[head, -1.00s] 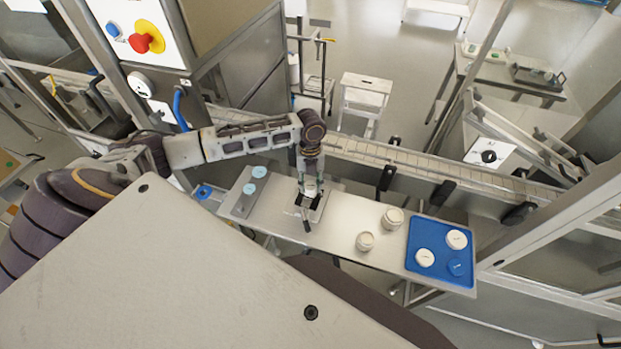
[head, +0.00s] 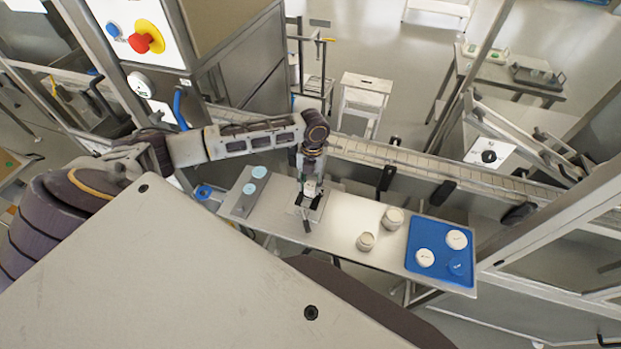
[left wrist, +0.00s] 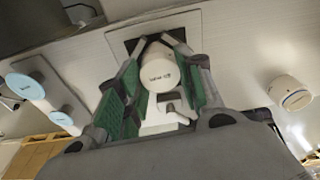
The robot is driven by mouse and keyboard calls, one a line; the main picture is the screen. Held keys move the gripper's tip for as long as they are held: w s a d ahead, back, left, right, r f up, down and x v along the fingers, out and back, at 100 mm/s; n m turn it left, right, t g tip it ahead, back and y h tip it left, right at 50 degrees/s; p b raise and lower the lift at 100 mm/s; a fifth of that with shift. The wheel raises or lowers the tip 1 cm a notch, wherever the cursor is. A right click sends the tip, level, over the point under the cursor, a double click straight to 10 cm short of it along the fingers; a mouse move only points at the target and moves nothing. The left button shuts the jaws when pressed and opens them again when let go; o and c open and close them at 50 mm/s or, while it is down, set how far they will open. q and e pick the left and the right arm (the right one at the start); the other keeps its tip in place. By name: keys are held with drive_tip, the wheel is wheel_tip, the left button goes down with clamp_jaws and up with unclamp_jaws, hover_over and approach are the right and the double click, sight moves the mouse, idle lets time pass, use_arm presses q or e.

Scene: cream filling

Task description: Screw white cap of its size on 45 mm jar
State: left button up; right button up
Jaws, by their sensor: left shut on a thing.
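My left gripper (head: 309,183) is low over the holder (head: 318,212) on the narrow table. In the left wrist view its green-padded fingers (left wrist: 155,90) are shut on a white round jar (left wrist: 160,72) with small dark print. The jar is within the dark opening of the holder plate (left wrist: 195,25); whether it touches the bottom cannot be told. Two white caps (head: 457,239) (head: 424,257) lie on the blue tray (head: 415,235) with a blue cap (head: 457,267). My right gripper is not seen.
Two pale jars (head: 392,218) (head: 366,241) stand between holder and tray. A grey plate (head: 239,206) with two light-blue round pieces (head: 259,172) (head: 249,188) is at the table's left. A conveyor (head: 420,163) runs behind. The table between holder and jars is clear.

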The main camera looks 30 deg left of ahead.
use_arm(q)
drive_tip(key=shift+m+y, duration=0.3)
drive_tip(key=shift+m, duration=2.1)
drive_tip(key=shift+d+m+y, duration=0.1)
drive_tip(key=shift+m+y, duration=0.2)
drive_tip(key=shift+m, duration=2.6)
drive_tip(key=o, duration=0.9)
drive_tip(key=n, duration=0.4)
drive_tip(key=shift+n, duration=0.9)
